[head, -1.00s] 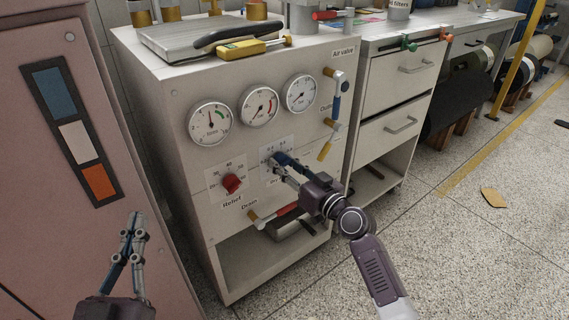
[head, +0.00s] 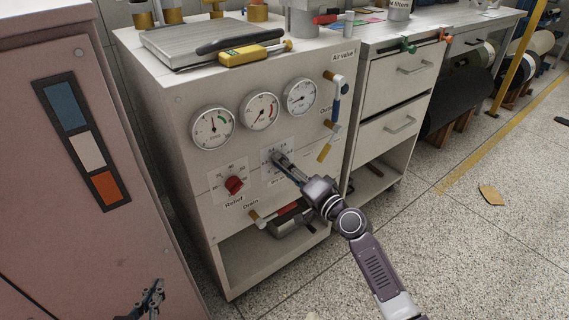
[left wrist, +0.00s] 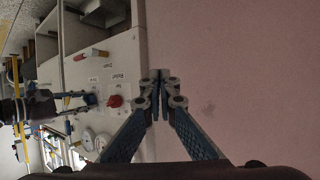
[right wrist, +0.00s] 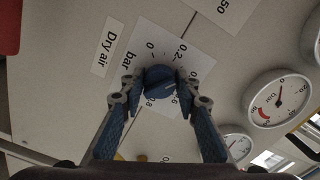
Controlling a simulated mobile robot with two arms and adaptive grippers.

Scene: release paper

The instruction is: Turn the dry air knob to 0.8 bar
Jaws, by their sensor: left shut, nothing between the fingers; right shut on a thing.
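The dry air knob (right wrist: 160,78) is blue and round, on a white dial plate (right wrist: 207,62) marked in bar. In the right wrist view 0, 0.2, 0.6 and 0.8 show around it; a finger covers part of the scale. A pale line shows on the knob, but I cannot read its setting surely. My right gripper (right wrist: 155,84) is shut on the knob, one finger each side; it also shows in the head view (head: 279,160). My left gripper (head: 157,288) is shut and empty, low at the left by the pink cabinet; its tips meet in the left wrist view (left wrist: 160,75).
The red relief knob (head: 234,185) is left of the dry air dial. Three gauges (head: 260,111) sit above. A red-handled drain valve (head: 275,212) is below, and a blue-handled air valve (head: 336,105) is at right. The pink cabinet (head: 60,200) stands close at left.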

